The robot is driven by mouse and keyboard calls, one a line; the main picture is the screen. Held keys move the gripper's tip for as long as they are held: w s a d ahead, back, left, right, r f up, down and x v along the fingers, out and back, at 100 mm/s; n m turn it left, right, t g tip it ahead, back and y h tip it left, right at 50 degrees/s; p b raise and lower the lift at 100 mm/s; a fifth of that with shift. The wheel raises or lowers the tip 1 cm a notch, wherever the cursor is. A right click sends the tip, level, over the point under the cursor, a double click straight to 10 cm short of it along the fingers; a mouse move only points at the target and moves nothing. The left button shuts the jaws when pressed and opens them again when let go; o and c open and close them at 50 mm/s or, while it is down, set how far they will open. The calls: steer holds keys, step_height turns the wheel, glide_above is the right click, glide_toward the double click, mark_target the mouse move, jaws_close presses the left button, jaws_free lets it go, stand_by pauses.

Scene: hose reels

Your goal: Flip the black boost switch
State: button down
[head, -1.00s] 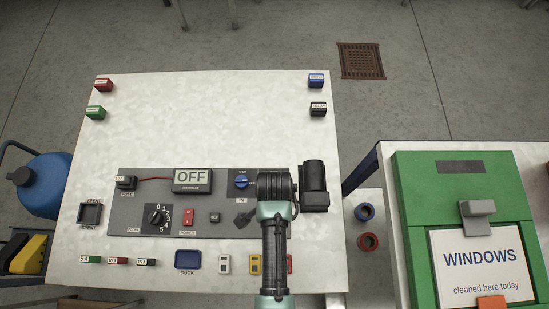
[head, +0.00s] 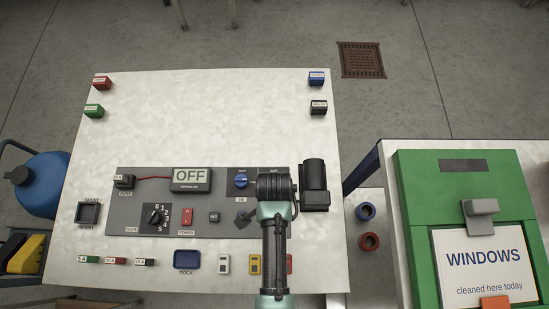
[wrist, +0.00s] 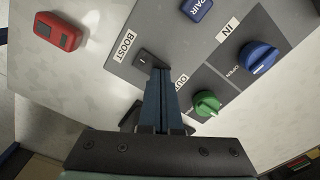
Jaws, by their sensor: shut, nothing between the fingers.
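The black boost switch (wrist: 147,58) shows in the wrist view on the grey panel (wrist: 218,62), beside its white BOOST label (wrist: 124,46). My gripper (wrist: 159,72) is shut and empty. Its fingertips are right at the switch and cover part of it in this view. I cannot tell whether they touch it or which way the switch is tipped. In the head view my arm and wrist cover the right end of the panel, and the boost switch is hidden there.
A green knob (wrist: 206,103) and a blue knob (wrist: 258,57) stand close to the right of my fingers. A red block-like device (wrist: 58,33) lies at upper left. The display (head: 191,180) reads OFF. The table's back half (head: 210,120) is mostly clear.

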steer(key=shift+f, duration=0.15)
step_height(320, 180, up, 7)
steer(key=p, duration=0.7)
stand_by(0.7)
